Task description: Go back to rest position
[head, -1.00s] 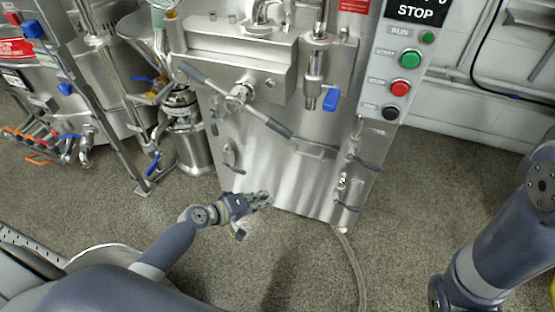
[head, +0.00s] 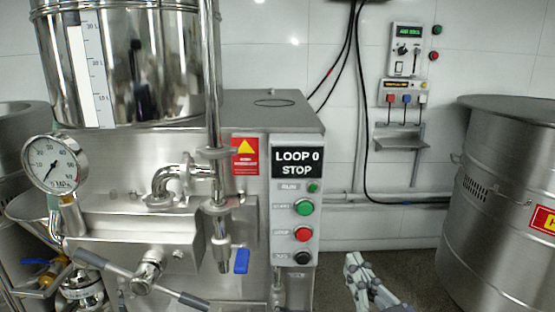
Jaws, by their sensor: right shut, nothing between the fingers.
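My right gripper (head: 356,266) shows at the bottom of the head view, a little right of the middle. It is shut and empty, with its fingers pointing up. It appears to the right of the colloid mill's control panel (head: 296,215); there is floor and wall behind it. It does not appear to touch anything. The rest of my right arm is mostly cut off by the lower edge. My left gripper is not in view.
A large steel vessel (head: 505,195) stands at right. Some free floor lies between mill and vessel.

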